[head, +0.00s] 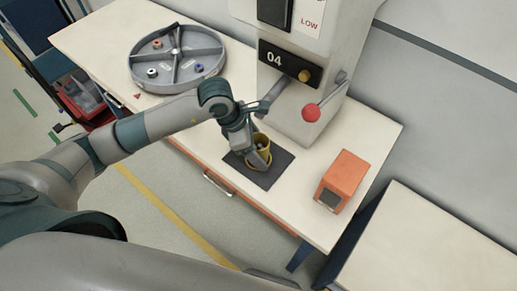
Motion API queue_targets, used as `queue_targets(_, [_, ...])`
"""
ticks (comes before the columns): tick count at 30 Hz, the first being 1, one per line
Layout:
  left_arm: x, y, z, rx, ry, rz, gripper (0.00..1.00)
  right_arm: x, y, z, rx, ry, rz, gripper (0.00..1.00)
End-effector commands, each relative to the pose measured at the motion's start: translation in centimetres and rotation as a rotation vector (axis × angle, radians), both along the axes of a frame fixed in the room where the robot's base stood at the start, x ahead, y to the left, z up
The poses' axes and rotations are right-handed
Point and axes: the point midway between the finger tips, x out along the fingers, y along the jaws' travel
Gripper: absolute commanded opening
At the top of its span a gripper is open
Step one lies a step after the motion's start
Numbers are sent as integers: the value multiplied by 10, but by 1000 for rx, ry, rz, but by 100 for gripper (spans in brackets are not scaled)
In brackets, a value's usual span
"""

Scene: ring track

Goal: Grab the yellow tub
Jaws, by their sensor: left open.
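The yellow tub (266,142) stands on a dark mat (274,176) near the front of the white table, in front of the machine marked 04. Some small contents seem to show inside it, too small to make out. My left gripper (257,156) is open and reaches down at the tub, its fingers overlapping the tub's near side and covering part of it. I cannot tell whether the fingers touch the tub. My right gripper is not in view.
An orange box (343,178) lies to the right. A round divided tray (205,66) with small parts sits at the back left. Bare table (310,215) lies right of the mat.

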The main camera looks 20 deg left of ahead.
Motion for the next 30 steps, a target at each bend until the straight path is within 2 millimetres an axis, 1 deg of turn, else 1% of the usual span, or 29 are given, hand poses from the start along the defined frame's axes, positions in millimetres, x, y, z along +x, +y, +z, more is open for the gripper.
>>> queue_targets(8, [0,0,0,0,0,0,68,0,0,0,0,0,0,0])
queue_targets(9, [0,0,0,0,0,0,65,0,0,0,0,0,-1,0])
queue_targets(14, [0,0,0,0,0,0,27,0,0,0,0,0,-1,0])
queue_targets(15, [0,0,0,0,0,0,22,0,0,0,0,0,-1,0])
queue_targets(16, [0,0,0,0,0,0,21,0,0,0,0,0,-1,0])
queue_targets(17, [0,0,1,0,-1,0,18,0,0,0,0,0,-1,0])
queue_targets(25, [0,0,1,-1,-1,0,17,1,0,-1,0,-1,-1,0])
queue_targets(30, [-1,1,3,0,-2,1,17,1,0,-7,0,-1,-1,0])
